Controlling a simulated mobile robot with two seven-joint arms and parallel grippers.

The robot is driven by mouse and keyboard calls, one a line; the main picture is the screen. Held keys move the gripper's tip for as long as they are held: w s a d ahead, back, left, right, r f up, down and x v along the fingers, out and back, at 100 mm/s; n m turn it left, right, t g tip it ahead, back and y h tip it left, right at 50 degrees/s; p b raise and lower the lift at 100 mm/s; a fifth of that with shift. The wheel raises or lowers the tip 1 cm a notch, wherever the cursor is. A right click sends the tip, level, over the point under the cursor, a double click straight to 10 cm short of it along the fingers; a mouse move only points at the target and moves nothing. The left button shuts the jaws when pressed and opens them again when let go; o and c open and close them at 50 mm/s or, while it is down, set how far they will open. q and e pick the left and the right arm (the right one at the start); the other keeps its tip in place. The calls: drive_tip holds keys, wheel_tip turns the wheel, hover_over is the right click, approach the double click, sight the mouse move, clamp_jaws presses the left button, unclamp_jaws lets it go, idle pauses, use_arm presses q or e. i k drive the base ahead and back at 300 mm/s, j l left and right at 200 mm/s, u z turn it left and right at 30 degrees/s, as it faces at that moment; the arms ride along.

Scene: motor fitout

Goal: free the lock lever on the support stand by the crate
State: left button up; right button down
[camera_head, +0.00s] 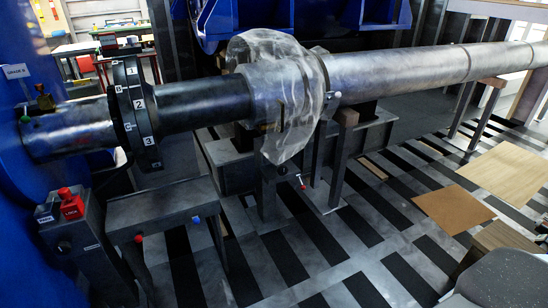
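A dark metal support stand (340,165) holds up the long steel shaft near the middle of the head view. A small lever with a red tip (302,184) sticks out low at the front of the stands there. I cannot tell whether it is locked or free. A grey bench-like stand (160,205) at the left carries a red knob (139,238) and a blue knob (196,219) at its front. A brown box (497,238), possibly the crate, shows at the lower right. Neither of my grippers is in view.
The steel shaft (400,72) crosses the view, with clear wrapping (283,110) around its middle. A grey post (85,250) with red blocks stands at the left. Flat boards (505,172) lie at the right. The striped floor (330,250) in front is mostly clear.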

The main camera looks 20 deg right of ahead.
sight(303, 187)
drive_tip(key=i+l, duration=0.7)
drive_tip(key=i, duration=0.25)
drive_tip(key=i+l, duration=0.15)
drive_tip(key=l, duration=0.15)
drive_tip(key=i+l, duration=0.15)
drive_tip(key=l, duration=0.15)
drive_tip(key=i+l, duration=0.15)
drive_tip(key=l, duration=0.15)
drive_tip(key=i+l, duration=0.1)
drive_tip(key=l, duration=0.65)
drive_tip(key=i+z, duration=0.05)
